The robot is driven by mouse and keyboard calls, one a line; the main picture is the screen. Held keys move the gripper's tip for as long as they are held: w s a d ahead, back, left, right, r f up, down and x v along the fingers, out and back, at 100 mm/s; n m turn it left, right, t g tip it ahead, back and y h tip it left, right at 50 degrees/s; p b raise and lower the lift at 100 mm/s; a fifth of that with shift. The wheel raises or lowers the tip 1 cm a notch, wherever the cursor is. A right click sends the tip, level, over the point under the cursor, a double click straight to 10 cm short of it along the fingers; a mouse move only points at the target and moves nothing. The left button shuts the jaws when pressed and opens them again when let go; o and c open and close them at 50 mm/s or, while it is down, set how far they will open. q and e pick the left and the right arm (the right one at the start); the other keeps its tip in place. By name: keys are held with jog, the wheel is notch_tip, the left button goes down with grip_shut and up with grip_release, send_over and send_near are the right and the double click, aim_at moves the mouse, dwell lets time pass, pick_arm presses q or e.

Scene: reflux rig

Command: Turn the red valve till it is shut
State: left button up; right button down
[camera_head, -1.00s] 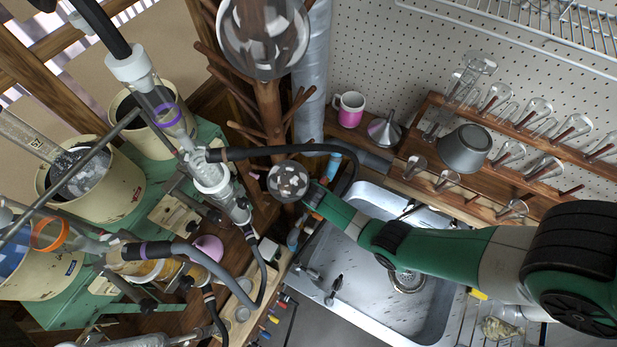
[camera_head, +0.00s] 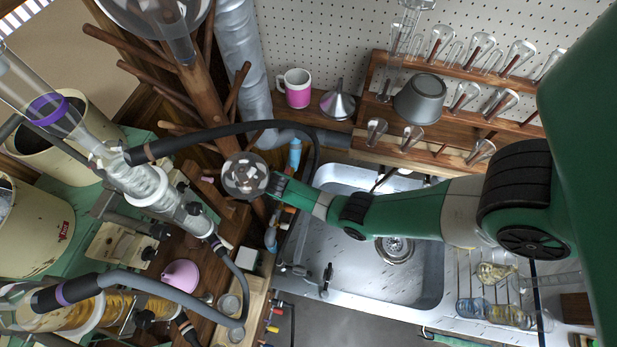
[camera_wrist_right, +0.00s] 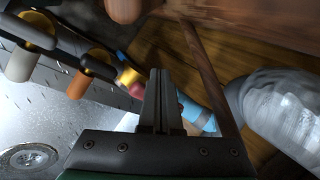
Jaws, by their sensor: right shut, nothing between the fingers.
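My right gripper (camera_wrist_right: 160,74) is shut and empty in the wrist view, its two fingers pressed together. A small red part (camera_wrist_right: 138,89), which looks like the red valve, shows just left of the fingers, next to a brass fitting (camera_wrist_right: 127,76). The fingers partly cover it, and I cannot tell whether they touch it or how far it is turned. In the head view my right arm reaches in from the right over the sink. Its gripper end is largely hidden near a glass bulb (camera_head: 245,175). My left gripper is in neither view.
A blue pipe part (camera_wrist_right: 196,114) and a wooden rod (camera_wrist_right: 212,75) are close on the right. Glassware and black hoses crowd the left; the sink (camera_head: 425,290) is empty.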

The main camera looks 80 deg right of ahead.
jog(key=shift+w+d+f+b, duration=0.15)
jog(key=shift+f+b, duration=0.15)
jog(key=shift+f, duration=0.25)
jog(key=shift+s+r+p, duration=0.2)
jog(key=shift+s+p, duration=0.25)
jog(key=shift+s, duration=0.1)
jog(key=shift+s+a+p, duration=0.2)
jog(key=shift+s+p, duration=0.3)
jog(key=shift+s, duration=0.85)
jog(key=shift+s+d+p, duration=0.25)
jog(key=shift+s+p, duration=0.55)
jog(key=shift+s, duration=0.2)
jog(key=shift+s+d, duration=2.15)
jog(key=shift+s, duration=0.2)
jog(key=r+p, duration=0.3)
jog(key=a+r+p, duration=0.1)
jog(key=shift+w+r+p, duration=0.15)
jog(key=shift+w+p, duration=0.1)
jog(key=shift+p, duration=0.1)
